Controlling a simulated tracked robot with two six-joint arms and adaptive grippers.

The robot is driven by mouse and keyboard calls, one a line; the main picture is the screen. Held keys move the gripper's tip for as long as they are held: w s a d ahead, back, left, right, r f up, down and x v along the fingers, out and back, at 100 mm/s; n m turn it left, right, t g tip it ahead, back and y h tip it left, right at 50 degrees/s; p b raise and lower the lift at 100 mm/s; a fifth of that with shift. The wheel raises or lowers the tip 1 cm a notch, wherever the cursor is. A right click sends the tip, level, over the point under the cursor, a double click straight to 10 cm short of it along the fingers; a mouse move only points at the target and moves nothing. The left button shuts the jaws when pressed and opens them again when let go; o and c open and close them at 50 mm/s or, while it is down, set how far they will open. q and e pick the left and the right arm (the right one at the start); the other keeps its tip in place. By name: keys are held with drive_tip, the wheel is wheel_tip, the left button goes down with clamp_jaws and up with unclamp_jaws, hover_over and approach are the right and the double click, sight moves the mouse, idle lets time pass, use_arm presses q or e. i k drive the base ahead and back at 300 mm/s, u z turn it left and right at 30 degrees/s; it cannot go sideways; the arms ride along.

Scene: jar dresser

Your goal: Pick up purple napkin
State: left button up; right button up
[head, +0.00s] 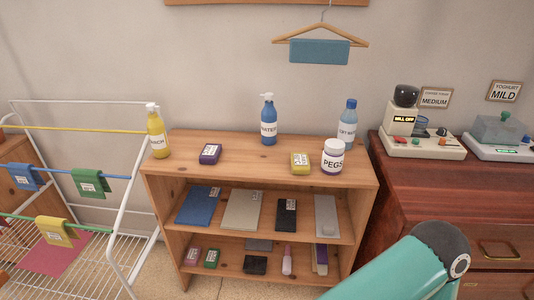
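A small dark purple folded item with a white label (209,154), which looks like the purple napkin, lies on the left part of the wooden shelf's top (230,148). It is apart from the bottles around it, with nothing in front of it. Neither of my grippers shows in the head view. Only a teal link of my arm comes in at the bottom right, covering part of the red dresser.
On the shelf top stand a yellow bottle (157,134), a blue WATER bottle (268,122), a yellow folded item (300,163), a PEGS jar (333,157) and a light blue bottle (347,122). A drying rack (126,215) is at left. Machines (424,144) stand at right.

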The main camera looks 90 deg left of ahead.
sight(210, 154)
drive_tip(key=z, duration=0.25)
drive_tip(key=i, duration=0.65)
drive_tip(key=u, duration=1.95)
drive_tip(key=i, duration=0.25)
drive_tip(key=u, duration=2.1)
drive_tip(key=k, duration=0.45)
drive_tip(key=u, duration=0.4)
drive_tip(key=i, duration=1.5)
drive_tip(key=z, duration=0.4)
